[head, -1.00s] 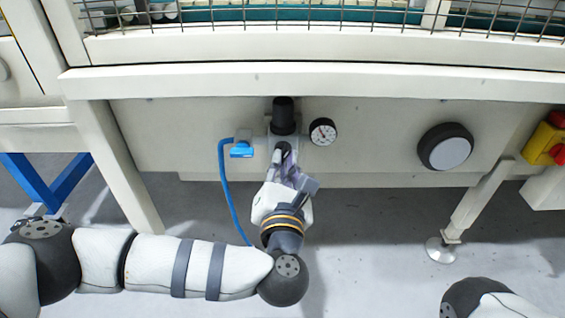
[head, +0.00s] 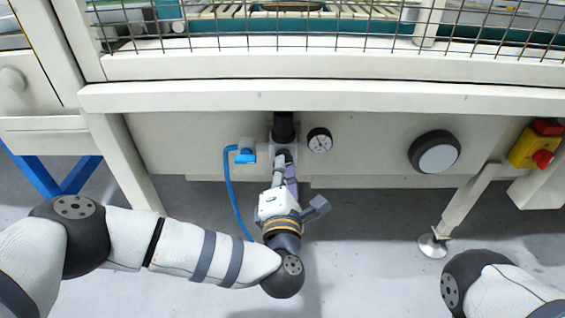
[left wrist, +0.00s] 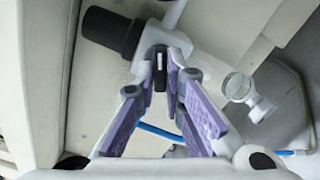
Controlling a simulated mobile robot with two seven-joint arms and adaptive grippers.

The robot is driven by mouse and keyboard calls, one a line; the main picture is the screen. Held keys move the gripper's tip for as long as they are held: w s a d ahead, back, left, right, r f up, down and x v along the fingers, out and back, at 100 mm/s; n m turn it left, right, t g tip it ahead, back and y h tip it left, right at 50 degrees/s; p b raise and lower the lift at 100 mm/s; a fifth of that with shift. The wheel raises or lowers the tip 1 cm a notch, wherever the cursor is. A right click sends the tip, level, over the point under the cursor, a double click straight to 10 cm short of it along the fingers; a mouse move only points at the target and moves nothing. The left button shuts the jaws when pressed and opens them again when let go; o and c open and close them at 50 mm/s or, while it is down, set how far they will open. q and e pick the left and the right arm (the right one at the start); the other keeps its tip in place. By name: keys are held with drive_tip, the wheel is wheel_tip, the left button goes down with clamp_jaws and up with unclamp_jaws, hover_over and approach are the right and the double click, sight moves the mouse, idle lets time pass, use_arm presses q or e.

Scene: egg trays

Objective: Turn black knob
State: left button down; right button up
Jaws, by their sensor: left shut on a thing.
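A pipe fitting is mounted on the cream panel, with a black cylindrical knob (head: 283,126) on its top. The same cylinder shows at the upper left of the left wrist view (left wrist: 112,32). My left gripper (head: 285,159) is just below this cylinder, at the front of the fitting, and does not touch it. In the left wrist view, its purple-padded fingers (left wrist: 166,66) converge on a small black knob-like part (left wrist: 160,72) with a pale edge and are shut on it. The fingers hide most of this part in the head view. My right gripper is out of view.
A pressure gauge (head: 319,140) is close on the right. A large round dial (head: 435,152) is farther right. A cream beam (head: 320,97) and wire mesh lie above.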

use_arm(q)
drive_tip(key=shift+r+m+p, duration=0.1)
drive_tip(key=shift+m+p, duration=1.4)
drive_tip(key=shift+m, duration=1.6)
drive_tip(key=c, duration=1.7)
unclamp_jaws()
drive_tip(key=s, duration=1.2)
